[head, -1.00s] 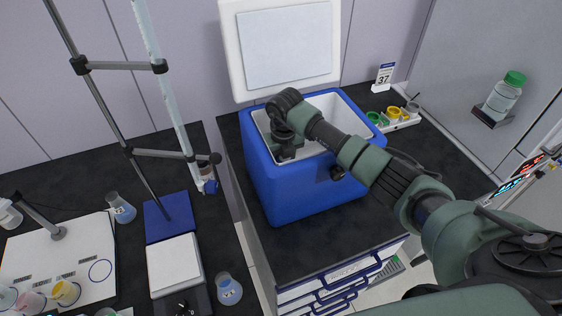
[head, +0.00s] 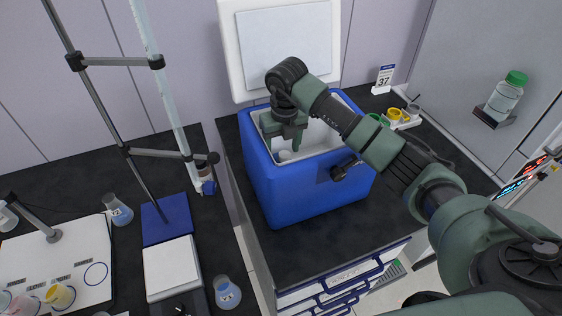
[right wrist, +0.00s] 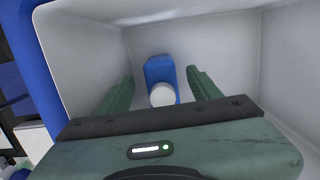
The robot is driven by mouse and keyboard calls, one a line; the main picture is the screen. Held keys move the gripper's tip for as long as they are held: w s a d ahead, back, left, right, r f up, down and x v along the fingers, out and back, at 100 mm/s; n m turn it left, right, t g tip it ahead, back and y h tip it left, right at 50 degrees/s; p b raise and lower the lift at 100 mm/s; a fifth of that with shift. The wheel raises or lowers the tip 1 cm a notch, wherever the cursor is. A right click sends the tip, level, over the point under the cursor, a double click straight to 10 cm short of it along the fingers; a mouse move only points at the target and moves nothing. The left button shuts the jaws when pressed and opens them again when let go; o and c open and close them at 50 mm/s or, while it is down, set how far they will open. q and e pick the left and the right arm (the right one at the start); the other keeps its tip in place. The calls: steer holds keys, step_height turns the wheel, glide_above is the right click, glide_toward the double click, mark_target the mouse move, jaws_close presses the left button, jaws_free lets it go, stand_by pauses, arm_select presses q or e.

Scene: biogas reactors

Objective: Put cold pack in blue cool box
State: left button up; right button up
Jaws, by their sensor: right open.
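The blue cool box (head: 310,188) stands on the dark bench top with its white lid (head: 233,50) open at the back. My right gripper (head: 284,146) is open and points down into the box opening. In the right wrist view, the cold pack (right wrist: 161,72), blue with a white round cap, is inside the white-walled box. It shows between and beyond the two open fingers of my right gripper (right wrist: 160,85), with a gap on each side. The white cap (head: 286,155) also shows below the fingers in the head view. My left gripper is not in view.
A stand with a tall glass column (head: 165,95) and a balance (head: 172,265) are on the left bench. A rack with green and yellow cups (head: 394,114) and a number 37 sign (head: 384,78) stand right of the box. A green-capped bottle (head: 505,97) sits on a wall shelf.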

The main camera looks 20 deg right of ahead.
steer(key=shift+s+r+b, duration=0.15)
steer(key=shift+r+b, duration=0.05)
steer(key=shift+r, duration=0.9)
steer(key=shift+s+r+b, duration=0.15)
steer(key=shift+r, duration=0.9)
